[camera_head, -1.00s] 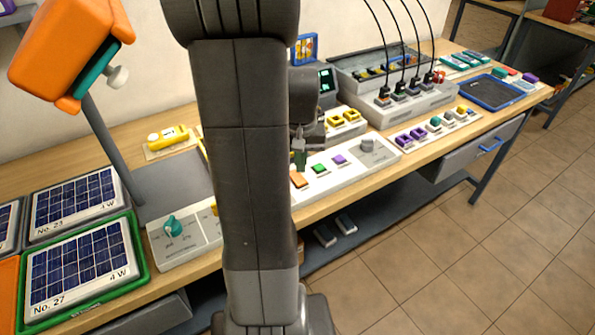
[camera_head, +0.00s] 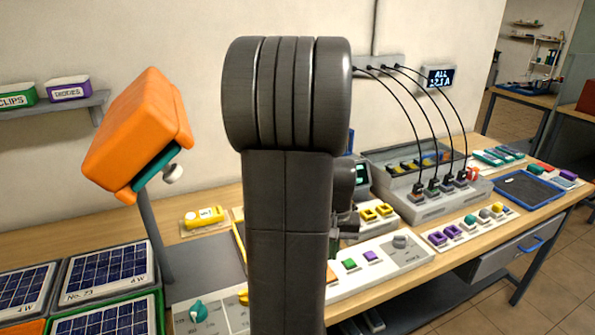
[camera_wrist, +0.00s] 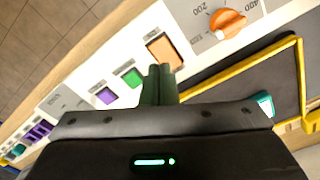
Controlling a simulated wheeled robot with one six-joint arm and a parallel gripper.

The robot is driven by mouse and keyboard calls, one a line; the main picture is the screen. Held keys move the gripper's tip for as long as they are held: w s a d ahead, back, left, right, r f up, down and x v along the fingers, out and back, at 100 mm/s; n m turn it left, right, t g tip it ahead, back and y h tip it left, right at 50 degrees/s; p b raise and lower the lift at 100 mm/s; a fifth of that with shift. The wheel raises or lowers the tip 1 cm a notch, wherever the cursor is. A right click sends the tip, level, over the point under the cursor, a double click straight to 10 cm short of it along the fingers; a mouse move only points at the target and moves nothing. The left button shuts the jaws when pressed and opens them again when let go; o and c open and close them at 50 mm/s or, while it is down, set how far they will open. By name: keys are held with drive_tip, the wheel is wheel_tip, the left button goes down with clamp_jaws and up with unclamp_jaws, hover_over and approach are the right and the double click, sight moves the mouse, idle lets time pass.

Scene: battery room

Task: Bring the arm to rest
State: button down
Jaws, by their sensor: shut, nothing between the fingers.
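My gripper (camera_wrist: 160,85) shows in the wrist view with its two green-grey fingers together and nothing between them. It hangs above the white control panel (camera_wrist: 185,20), close to an orange square button (camera_wrist: 163,49); I cannot tell whether it touches anything. A green button (camera_wrist: 132,78) and a purple button (camera_wrist: 107,96) lie beside it. In the head view my upright arm link hides most of the gripper; a small part (camera_head: 336,240) shows at its right edge. The control panel (camera_head: 408,252) also shows there.
An orange lamp (camera_head: 135,128) stands at left behind solar panels (camera_head: 105,272). A charger with cables (camera_head: 440,196) and a blue-edged tray (camera_head: 527,190) are at right. A shelf with bins (camera_head: 55,107) is on the wall. Floor at lower right is clear.

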wheel_tip(320, 180, down, 7)
drive_tip(key=b, duration=0.5)
drive_tip(key=shift+r, duration=0.35)
drive_tip(key=shift+r, duration=0.15)
